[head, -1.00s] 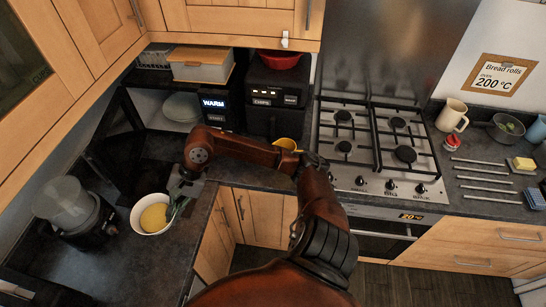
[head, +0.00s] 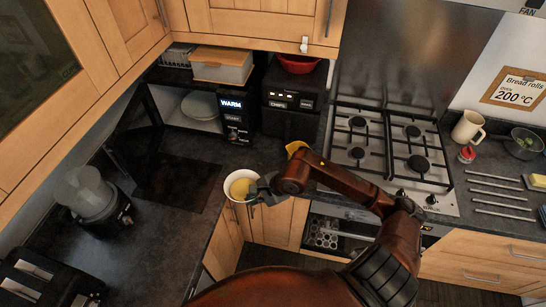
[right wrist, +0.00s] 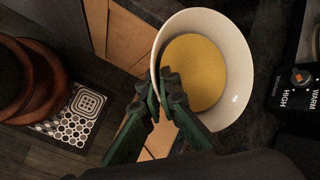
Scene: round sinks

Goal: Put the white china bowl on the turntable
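The white china bowl (head: 229,190), with yellow contents, is at the right gripper (head: 256,190), near the front edge of the counter corner. In the right wrist view the right gripper (right wrist: 160,88) is shut on the bowl's rim, one finger inside and one outside; the bowl (right wrist: 241,75) looks tilted by the camera angle. The turntable (head: 200,106) is a pale round plate inside the open microwave (head: 236,118) at the back left, partly hidden by its walls. My left gripper is not in view.
The microwave's dark door (head: 133,125) stands open to the left over the counter. A blender-like appliance (head: 95,195) and a toaster (head: 45,283) stand at left. A dark air fryer (head: 290,100) and a yellow item (head: 295,148) are right of the microwave. The counter between is clear.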

